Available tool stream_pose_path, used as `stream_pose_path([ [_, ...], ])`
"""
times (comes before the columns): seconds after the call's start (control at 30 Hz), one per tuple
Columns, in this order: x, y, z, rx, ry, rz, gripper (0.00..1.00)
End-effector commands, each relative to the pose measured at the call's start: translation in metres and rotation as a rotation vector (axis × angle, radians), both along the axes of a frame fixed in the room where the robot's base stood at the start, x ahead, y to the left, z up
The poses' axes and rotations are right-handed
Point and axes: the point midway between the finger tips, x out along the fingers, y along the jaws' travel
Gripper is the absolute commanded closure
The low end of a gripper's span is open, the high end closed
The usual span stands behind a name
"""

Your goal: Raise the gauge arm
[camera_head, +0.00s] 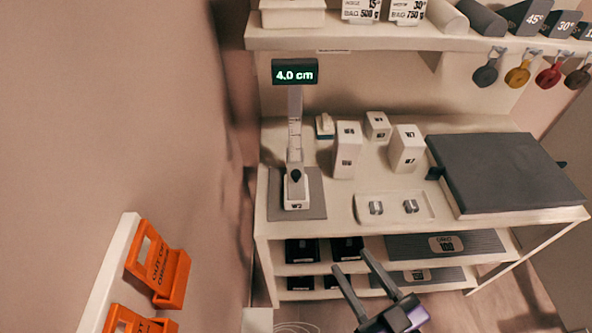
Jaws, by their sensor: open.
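The height gauge stands upright at the left end of the tabletop, with a white scaled column (295,125) and a black display (295,72) reading 4.0 cm. Low on the column is a dark round knob (296,175), just above a white block (296,192) with a dark label. I cannot clearly tell the gauge arm from these parts. The gauge rests on a grey mat (315,204). My gripper (352,261) is in the lower middle, its two fingers apart and empty. It shows in front of the lower shelves, below and right of the gauge, apart from it.
White labelled blocks (347,150) and a tray (367,196) with small metal pieces stand right of the gauge. A large dark slab (510,170) covers the table's right. An upper shelf (370,41) overhangs behind. Orange holders (158,268) hang on the left wall.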

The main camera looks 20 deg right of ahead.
Motion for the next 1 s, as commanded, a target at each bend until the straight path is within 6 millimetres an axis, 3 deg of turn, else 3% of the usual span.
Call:
stream_pose_path([
  [0.03, 0.021, -0.001, 0.001, -0.006, -0.023, 0.001, 0.53],
  [0.4, 0.166, -0.009, -0.012, -0.006, -0.096, -0.009, 0.53],
  [0.53, 0.208, -0.012, -0.02, 0.011, -0.089, -0.018, 0.53],
  [0.63, 0.228, -0.016, -0.037, 0.029, -0.059, -0.027, 0.53],
  [0.73, 0.225, -0.018, -0.065, 0.051, -0.007, -0.032, 0.53],
  [1.0, 0.245, -0.018, -0.061, 0.082, -0.009, -0.032, 0.53],
])
